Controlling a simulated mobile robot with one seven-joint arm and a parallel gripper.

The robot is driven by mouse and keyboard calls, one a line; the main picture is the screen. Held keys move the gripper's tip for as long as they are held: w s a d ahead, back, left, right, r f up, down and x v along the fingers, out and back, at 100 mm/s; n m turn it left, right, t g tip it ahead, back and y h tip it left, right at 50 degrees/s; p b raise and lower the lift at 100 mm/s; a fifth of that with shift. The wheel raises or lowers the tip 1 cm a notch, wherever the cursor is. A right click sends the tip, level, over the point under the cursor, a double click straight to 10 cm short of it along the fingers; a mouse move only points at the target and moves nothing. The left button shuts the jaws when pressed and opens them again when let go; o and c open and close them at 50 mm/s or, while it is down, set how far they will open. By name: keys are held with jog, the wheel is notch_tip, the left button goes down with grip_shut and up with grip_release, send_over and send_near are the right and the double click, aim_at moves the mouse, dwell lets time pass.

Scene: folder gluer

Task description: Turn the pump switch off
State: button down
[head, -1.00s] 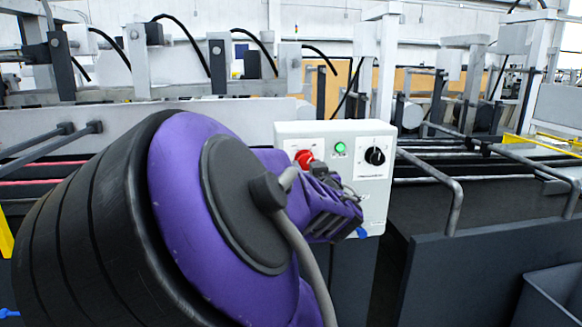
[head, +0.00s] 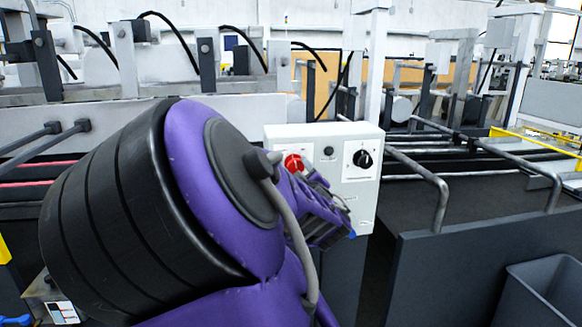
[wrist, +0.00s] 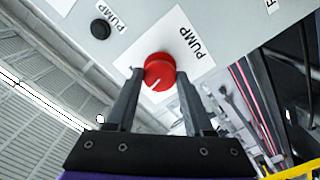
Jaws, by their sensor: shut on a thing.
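The pump switch is a red round knob (wrist: 160,70) with a white mark, beside a PUMP label (wrist: 190,42) in the wrist view. My gripper (wrist: 159,75) has one finger on each side of it and is shut on it. In the head view the red knob (head: 293,163) shows on the white control box (head: 350,195), partly behind my wrist; the fingertips are hidden there. A round lamp (head: 329,153), also labelled PUMP in the wrist view (wrist: 100,28), is dark.
A black knob (head: 362,158) sits on the right of the same box. A metal rail (head: 440,195) and dark machine panel (head: 460,270) stand to the right, with a grey bin (head: 545,290) in front. Machine beams run behind.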

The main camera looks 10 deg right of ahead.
jog(key=n+p, duration=0.1)
jog(key=n, duration=0.3)
jog(key=shift+r+n, duration=0.15)
jog(key=shift+n, duration=0.15)
dwell(0.5)
jog(key=shift+c, duration=1.5)
grip_release()
